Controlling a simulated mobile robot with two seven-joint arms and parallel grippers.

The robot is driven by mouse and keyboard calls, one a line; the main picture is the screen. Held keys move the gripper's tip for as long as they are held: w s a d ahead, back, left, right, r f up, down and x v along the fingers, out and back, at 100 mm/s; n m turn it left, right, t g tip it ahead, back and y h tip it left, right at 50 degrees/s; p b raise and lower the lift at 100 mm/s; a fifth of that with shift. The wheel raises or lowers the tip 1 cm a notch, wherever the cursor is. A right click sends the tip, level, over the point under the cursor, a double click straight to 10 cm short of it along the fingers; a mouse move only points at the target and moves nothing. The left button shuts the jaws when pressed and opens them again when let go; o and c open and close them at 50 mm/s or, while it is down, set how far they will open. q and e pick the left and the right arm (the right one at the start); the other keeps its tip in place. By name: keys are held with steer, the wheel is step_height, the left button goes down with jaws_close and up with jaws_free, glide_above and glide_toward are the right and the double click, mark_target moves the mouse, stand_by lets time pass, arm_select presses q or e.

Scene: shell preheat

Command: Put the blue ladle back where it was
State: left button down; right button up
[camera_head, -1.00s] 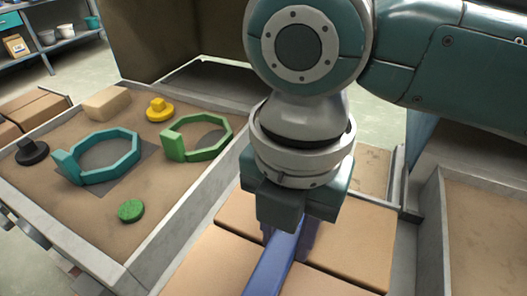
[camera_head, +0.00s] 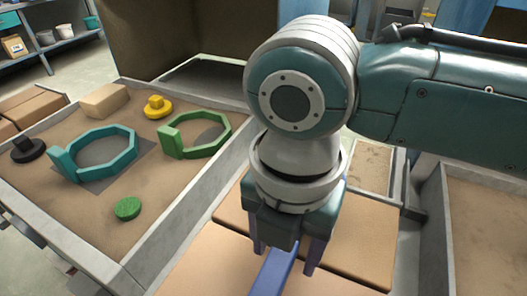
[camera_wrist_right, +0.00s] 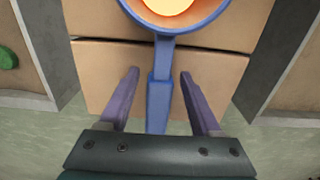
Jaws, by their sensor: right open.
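The blue ladle (camera_head: 272,274) shows in the head view only as a stretch of handle below my right gripper. In the right wrist view its handle (camera_wrist_right: 160,88) runs between the fingers, and its bowl (camera_wrist_right: 172,30) with a glowing orange inside is at the top edge, partly cut off. The ladle lies over the tan bricks. My right gripper (camera_head: 285,262) is open, with its fingers on either side of the handle; the wrist view shows a gap on both sides of it (camera_wrist_right: 158,90). My left gripper is not in view.
A sand-filled tray (camera_head: 150,225) on the left holds a teal ring (camera_head: 122,172), a green ring (camera_head: 212,148), a yellow knob (camera_head: 158,108), a black knob (camera_head: 28,150), a green disc (camera_head: 127,209) and a tan block (camera_head: 104,100). Another sandy bin (camera_head: 485,215) stands at the right.

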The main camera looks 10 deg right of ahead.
step_height(320, 180, up, 11)
steer(key=p, duration=0.3)
steer(key=shift+r, duration=0.15)
steer(key=s+a+m+y, duration=0.2)
steer(key=s+a+m, duration=0.1)
steer(key=shift+a+f+m, duration=0.15)
steer(key=shift+f+m, duration=0.15)
steer(key=shift+f, duration=0.05)
steer(key=m, duration=0.2)
steer(key=s+m+y, duration=0.1)
steer(key=m, duration=0.1)
steer(key=s+f+m+t+y, duration=0.1)
steer(key=m, duration=0.1)
steer(key=shift+a, duration=0.35)
steer(key=s+d+f+m+t+h, duration=0.1)
steer(key=s+d+m+h, duration=0.1)
steer(key=d+m, duration=0.6)
steer(key=s+d+f+m+t+h, duration=0.1)
steer(key=s+d+f+m, duration=0.1)
steer(key=s+d+m, duration=0.3)
steer(key=d+m, duration=0.3)
steer(key=m, duration=0.1)
steer(key=shift+d+m+t+h, duration=0.3)
steer(key=shift+m+h, duration=0.1)
